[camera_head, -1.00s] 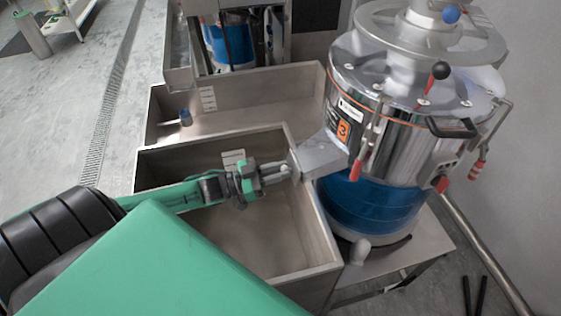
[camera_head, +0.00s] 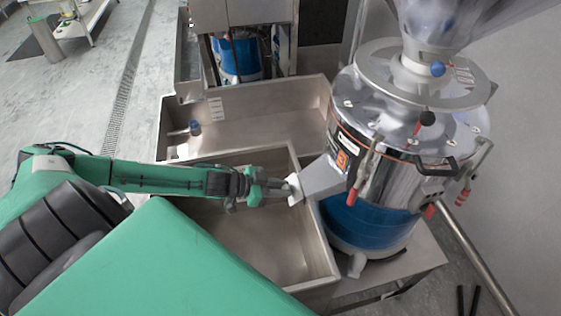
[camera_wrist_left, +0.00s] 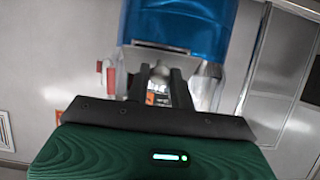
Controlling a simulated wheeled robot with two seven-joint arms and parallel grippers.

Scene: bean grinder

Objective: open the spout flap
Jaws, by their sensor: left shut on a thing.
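The grinder (camera_head: 385,160) is a shiny metal drum with a blue lower band, standing at the right. Its grey spout (camera_head: 322,178) points left over a steel basin. The pale spout flap (camera_head: 295,189) is a small plate at the spout's end. My left gripper (camera_head: 284,189) is at the flap, shut on part of it. In the left wrist view the two dark fingers (camera_wrist_left: 160,86) are close around a small rounded grey piece (camera_wrist_left: 160,72), below the blue band (camera_wrist_left: 180,25). How far the flap stands from the spout mouth is hard to tell. My right gripper is not in view.
The steel basin (camera_head: 325,262) lies below the spout and my left arm, with a second basin (camera_head: 250,134) behind it. A red-handled clamp (camera_head: 354,193) hangs on the drum near the spout. A grey wall closes off the right side.

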